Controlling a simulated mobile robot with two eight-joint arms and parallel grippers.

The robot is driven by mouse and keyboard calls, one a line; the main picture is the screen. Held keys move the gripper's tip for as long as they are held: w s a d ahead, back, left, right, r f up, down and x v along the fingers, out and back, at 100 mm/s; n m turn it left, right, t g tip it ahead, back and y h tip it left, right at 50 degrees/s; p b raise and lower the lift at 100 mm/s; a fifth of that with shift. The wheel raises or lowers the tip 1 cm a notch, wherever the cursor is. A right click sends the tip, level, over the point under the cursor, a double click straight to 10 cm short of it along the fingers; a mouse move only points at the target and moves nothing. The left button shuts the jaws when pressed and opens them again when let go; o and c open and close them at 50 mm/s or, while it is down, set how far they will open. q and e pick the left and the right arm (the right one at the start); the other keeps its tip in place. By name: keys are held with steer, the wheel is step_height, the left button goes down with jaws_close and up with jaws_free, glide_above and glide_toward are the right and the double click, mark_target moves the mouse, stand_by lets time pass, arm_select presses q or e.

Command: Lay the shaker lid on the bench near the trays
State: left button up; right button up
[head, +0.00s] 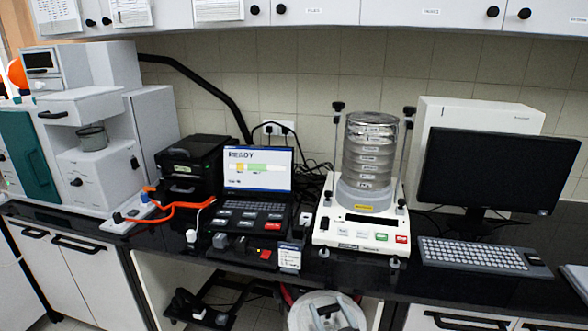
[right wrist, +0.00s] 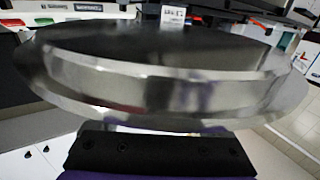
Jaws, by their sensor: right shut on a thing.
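The shaker lid (right wrist: 165,85) is a round, shiny metal disc with a flanged rim and fills the upper right wrist view. In the head view the pale round lid (head: 302,317) shows at the bottom edge, in front of and below the bench edge. My right gripper (head: 333,314) is shut on it; a dark bar of the gripper (right wrist: 160,152) shows below the rim. The fingertip contact is hidden. The sieve shaker (head: 365,195) stands on the bench with its stack of sieves. Small dark trays (head: 240,244) sit near the bench's front edge. My left gripper is not seen.
The laptop (head: 258,172) reads READY. A white label card (head: 290,257) stands at the front edge. A keyboard (head: 472,254) and monitor (head: 500,170) are on the right. A red cable (head: 185,207) lies on the left. The black bench top (head: 350,275) has a narrow free strip in front.

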mark_target(360, 321)
steer(key=shift+s+a, duration=0.2)
steer(key=shift+a, duration=0.45)
steer(key=d, duration=0.9)
steer(key=shift+d, duration=0.35)
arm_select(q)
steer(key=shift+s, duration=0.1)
arm_select(e)
steer(key=a, duration=0.9)
steer(key=shift+a, duration=0.4)
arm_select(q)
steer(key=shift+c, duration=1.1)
arm_select(e)
steer(key=shift+a, duration=0.25)
